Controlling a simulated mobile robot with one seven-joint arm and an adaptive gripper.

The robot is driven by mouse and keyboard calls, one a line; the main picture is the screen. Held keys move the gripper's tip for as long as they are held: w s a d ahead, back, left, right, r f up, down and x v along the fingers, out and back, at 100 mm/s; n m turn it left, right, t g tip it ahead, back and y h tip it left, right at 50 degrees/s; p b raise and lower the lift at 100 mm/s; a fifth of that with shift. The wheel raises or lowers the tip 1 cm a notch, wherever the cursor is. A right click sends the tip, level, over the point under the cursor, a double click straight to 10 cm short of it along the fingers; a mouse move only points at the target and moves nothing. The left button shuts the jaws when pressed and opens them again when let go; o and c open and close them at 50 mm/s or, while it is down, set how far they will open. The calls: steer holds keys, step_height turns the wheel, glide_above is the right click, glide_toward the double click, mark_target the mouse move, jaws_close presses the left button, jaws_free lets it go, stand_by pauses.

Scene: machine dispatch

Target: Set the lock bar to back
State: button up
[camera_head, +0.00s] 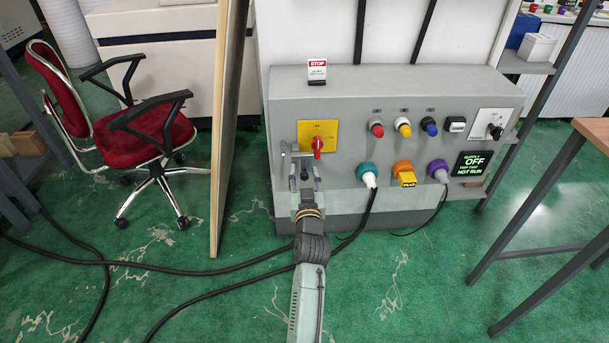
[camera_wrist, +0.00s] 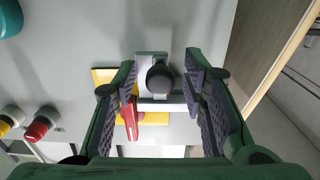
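The lock bar (camera_head: 284,154) is a grey metal bracket at the left of the control panel, beside a yellow plate (camera_head: 317,131) with a red rotary handle (camera_head: 318,146). My gripper (camera_head: 305,173) is at the bar, in front of the panel. In the wrist view, my gripper (camera_wrist: 161,75) is open, with its fingers on either side of the knob and a gap at each side. My gripper hides part of the bar in the head view.
A wooden board (camera_head: 226,130) stands close to the left of the panel. Coloured buttons and plugs line the panel's right, with a display (camera_head: 472,163) reading OFF and NOT RUN. A red chair (camera_head: 150,130) is at left. Black cables lie on the floor.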

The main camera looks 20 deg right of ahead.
steer(key=shift+c, duration=0.5)
jaws_close()
stand_by(0.3)
